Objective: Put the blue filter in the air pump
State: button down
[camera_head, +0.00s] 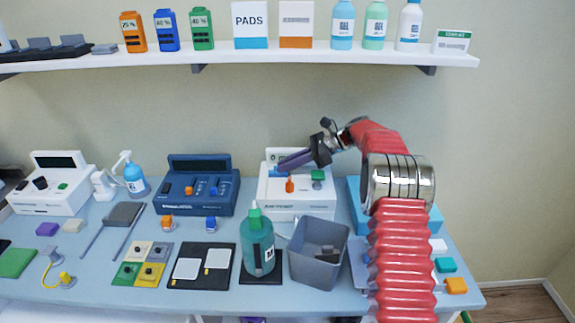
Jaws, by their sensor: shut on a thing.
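A white device (298,209), which looks like the air pump, stands at the back of the table, right of centre. It has an orange knob and a green part on top; its small lettering is too blurred to read surely. My gripper (281,164) reaches in from the right over the device's left part. Its long dark fingers are shut on a small blue piece, the blue filter (277,172), at their tips. The filter is at the device's upper left; I cannot tell whether it touches the device or sits in an opening. The fingers and wrist hide part of the device's back panel.
A dark blue device (197,189) stands to the left. A green bottle (257,245) and a grey bin (318,262) stand in front of the white device. A blue box (355,207) is to its right, behind my arm. A loaded shelf (240,55) runs above.

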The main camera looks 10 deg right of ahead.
jog(key=shift+f, duration=0.1)
jog(key=c, duration=1.8)
grip_release()
jog(key=shift+d+r, duration=0.1)
jog(key=shift+r, duration=0.1)
jog(key=v, duration=1.1)
jog(key=shift+d+r, duration=0.15)
jog(key=shift+d, duration=0.2)
jog(key=shift+a, duration=0.1)
